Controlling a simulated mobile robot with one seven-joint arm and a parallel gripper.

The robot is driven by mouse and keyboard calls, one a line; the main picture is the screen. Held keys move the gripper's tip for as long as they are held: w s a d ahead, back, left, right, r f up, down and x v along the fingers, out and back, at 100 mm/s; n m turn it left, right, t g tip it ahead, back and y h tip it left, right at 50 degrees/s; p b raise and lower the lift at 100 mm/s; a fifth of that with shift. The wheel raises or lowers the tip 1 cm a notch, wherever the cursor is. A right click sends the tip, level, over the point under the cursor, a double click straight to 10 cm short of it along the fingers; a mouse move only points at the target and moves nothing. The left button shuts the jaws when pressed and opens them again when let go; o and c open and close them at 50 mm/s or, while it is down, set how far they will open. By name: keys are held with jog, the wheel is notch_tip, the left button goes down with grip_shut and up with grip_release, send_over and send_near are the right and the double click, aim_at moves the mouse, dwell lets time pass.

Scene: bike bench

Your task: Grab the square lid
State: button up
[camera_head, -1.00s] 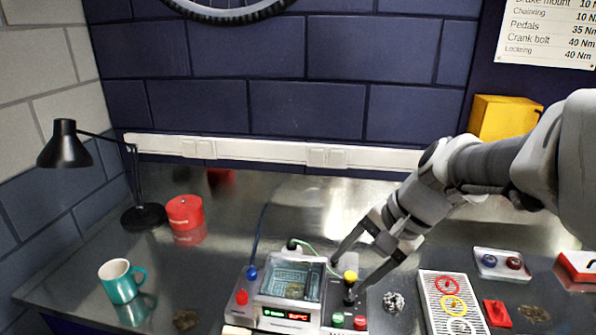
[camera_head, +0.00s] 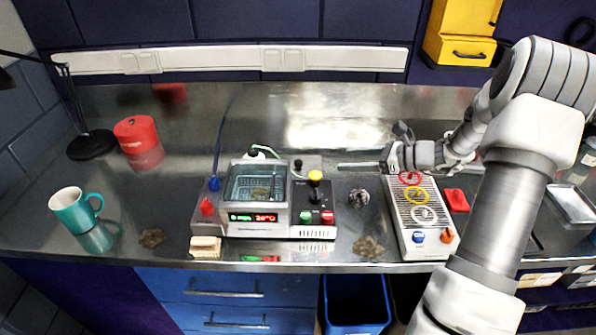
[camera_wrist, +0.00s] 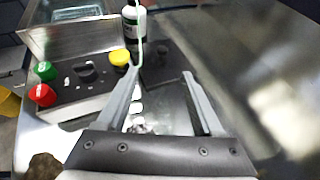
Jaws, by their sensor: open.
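A clear square lid (camera_head: 256,184) appears to cover the tank of the grey bench machine (camera_head: 216,222), with a dark coil visible through it. My gripper (camera_head: 345,165) is to the right of the machine, apart from the lid, fingers pointing left. In the wrist view my gripper (camera_wrist: 161,75) is open and nothing is held; its second finger is hard to make out in the head view.
A yellow-topped knob (camera_head: 315,176) and green and red buttons (camera_head: 306,217) stand on the machine's right side. A white panel with coloured rings (camera_head: 398,212) is further right. A teal mug (camera_head: 71,209) stands left on clear bench.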

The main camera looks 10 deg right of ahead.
send_near(301, 162)
jog(key=x, duration=0.5)
jog(key=shift+s+a+r, duration=0.1)
jog(key=shift+a, duration=0.15)
jog(key=shift+p+x, duration=0.45)
jog(key=shift+x, duration=2.6)
jog(key=shift+d, duration=0.2)
grip_shut()
